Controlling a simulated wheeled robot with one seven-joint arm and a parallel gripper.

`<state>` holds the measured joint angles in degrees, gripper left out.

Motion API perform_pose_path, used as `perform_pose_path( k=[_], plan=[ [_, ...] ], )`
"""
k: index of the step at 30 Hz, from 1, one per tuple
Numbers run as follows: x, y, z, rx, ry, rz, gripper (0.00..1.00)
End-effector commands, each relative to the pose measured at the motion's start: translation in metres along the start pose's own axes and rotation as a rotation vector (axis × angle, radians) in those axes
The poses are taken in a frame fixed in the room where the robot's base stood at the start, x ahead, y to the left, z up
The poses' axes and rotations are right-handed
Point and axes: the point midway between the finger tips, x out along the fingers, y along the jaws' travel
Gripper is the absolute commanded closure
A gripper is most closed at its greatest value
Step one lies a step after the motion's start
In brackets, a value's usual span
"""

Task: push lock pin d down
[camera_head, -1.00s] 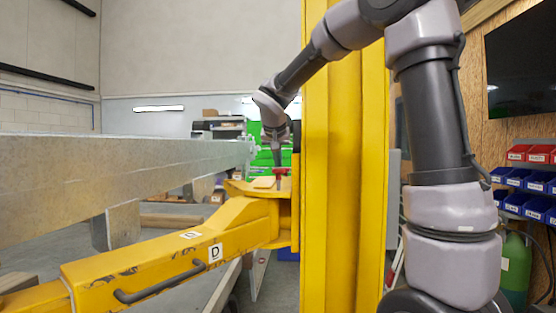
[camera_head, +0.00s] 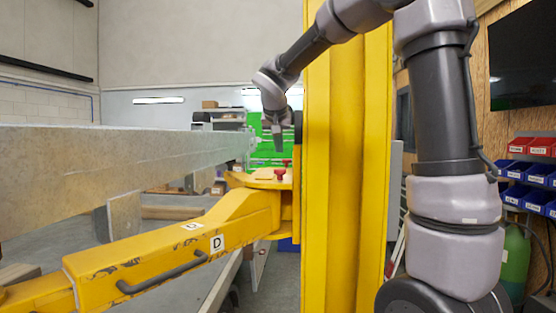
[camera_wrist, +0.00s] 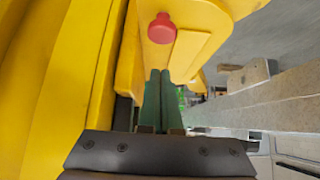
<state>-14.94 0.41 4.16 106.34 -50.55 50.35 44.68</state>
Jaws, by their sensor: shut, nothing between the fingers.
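The yellow arm marked D (camera_head: 150,262) runs from the lower left to the yellow post. On the plate at its end stands a red-headed lock pin (camera_head: 280,174). A second red knob (camera_head: 286,162) shows just behind it. In the wrist view a red knob (camera_wrist: 162,28) sits on the yellow plate beyond the fingertips; which of the two it is I cannot tell. My gripper (camera_head: 278,149) is shut and empty, pointing down above the pin and apart from it. Its closed fingers also show in the wrist view (camera_wrist: 159,74). How deep the pin sits is unclear.
A tall yellow post (camera_head: 345,160) stands close to the right of my gripper. A long grey metal beam (camera_head: 110,170) lies to the left at about pin height. A black handle (camera_head: 160,275) sticks out from the yellow arm. Open air lies above the plate.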

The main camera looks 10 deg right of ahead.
Motion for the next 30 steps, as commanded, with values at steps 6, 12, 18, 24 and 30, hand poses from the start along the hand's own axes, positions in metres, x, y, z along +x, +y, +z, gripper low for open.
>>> perform_pose_path(
  k=[6, 12, 18, 24, 30],
  plan=[
    [-0.051, 0.0, -0.001, 0.001, 0.004, -0.003, 1.0],
    [-0.077, -0.001, -0.001, 0.0, 0.003, -0.002, 1.0],
    [-0.085, 0.0, 0.0, -0.001, 0.002, -0.001, 1.0],
    [-0.084, 0.0, 0.0, -0.001, 0.002, -0.002, 1.0],
    [-0.084, 0.0, 0.0, -0.001, 0.002, -0.002, 1.0]
  ],
)
